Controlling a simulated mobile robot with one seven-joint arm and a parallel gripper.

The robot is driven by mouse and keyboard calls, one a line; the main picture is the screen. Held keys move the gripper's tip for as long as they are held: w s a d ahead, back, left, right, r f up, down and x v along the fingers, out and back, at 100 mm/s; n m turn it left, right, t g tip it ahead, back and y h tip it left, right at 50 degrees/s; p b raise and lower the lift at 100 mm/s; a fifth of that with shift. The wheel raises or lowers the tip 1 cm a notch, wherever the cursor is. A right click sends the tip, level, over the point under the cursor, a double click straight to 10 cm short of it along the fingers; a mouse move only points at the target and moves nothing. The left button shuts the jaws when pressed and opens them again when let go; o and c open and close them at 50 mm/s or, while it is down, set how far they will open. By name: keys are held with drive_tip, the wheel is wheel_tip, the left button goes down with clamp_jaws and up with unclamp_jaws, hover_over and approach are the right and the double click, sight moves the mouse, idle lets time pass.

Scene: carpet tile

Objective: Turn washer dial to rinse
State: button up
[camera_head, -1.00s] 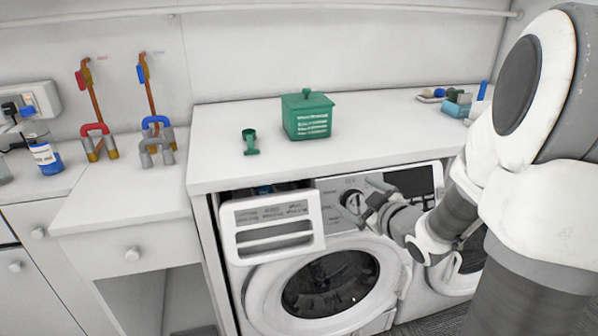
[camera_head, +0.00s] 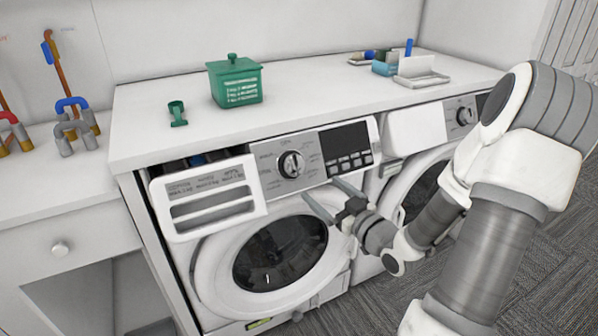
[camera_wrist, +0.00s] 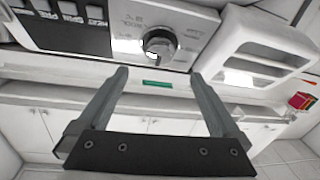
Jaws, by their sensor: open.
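The washer dial (camera_head: 291,163) is a round silver knob with a dark surround on the left washer's (camera_head: 280,252) control panel. Printed labels ring it, too small to read, so I cannot tell its setting. My gripper (camera_head: 320,187) is open and empty, below and right of the dial in the head view, with its fingers toward the panel. In the wrist view the dial (camera_wrist: 160,43) shows beyond the gap between my fingertips (camera_wrist: 160,73), apart from them. The wrist picture appears upside down.
The detergent drawer (camera_head: 208,198) is pulled out left of the dial. A dark display with buttons (camera_head: 345,147) is right of it. A green lidded box (camera_head: 236,82) and green scoop (camera_head: 177,113) stand on the counter. A second washer (camera_head: 425,165) stands to the right.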

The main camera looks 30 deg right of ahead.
sight(298, 169)
drive_tip(key=w, duration=0.3)
drive_tip(key=w+a, duration=0.1)
drive_tip(key=w, duration=0.3)
drive_tip(key=w+b, duration=0.1)
drive_tip(key=w, duration=0.3)
drive_tip(key=shift+w+a, duration=0.2)
drive_tip(key=shift+a, duration=0.15)
drive_tip(key=c, duration=1.3)
